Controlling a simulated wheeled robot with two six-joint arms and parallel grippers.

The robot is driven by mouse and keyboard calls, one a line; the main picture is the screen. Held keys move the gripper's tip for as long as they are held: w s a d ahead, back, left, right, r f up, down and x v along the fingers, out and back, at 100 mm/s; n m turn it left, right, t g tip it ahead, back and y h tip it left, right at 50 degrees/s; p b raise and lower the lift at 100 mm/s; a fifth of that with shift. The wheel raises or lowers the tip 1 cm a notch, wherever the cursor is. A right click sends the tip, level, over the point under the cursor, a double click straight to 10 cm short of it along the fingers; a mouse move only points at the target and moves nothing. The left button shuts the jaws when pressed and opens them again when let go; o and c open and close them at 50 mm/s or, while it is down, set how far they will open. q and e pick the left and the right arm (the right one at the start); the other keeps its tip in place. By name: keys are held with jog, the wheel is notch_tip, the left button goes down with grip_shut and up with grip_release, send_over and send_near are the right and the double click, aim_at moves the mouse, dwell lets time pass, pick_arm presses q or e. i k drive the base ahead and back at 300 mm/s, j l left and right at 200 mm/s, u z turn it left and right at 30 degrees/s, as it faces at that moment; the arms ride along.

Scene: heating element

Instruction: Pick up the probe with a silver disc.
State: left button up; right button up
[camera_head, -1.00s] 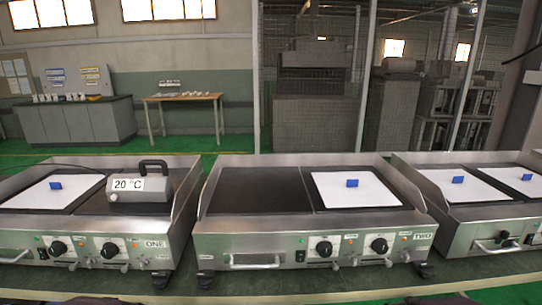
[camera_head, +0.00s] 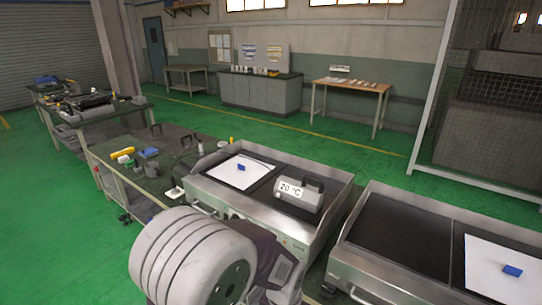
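A grey device with a dark handle and a white "20 °C" label (camera_head: 299,193) rests on the dark right-hand plate of the near griddle (camera_head: 329,226). I cannot make out a probe with a silver disc for certain. Small dark upright items (camera_head: 186,142) and a small pale item (camera_head: 175,193) are on the workbench left of the griddle, too small to identify. A large ribbed grey part of my own arm fills the lower middle and hides part of the griddle's front. Neither gripper shows.
A white sheet with a blue block (camera_head: 241,168) lies on the griddle's left plate. A second griddle (camera_head: 396,222) stands at right. The workbench (camera_head: 120,165) holds a yellow item (camera_head: 122,152) and blue item (camera_head: 148,152). Green floor (camera_head: 40,220) is clear at left.

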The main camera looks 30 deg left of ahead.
aim_at(175, 191)
jog(key=u, duration=2)
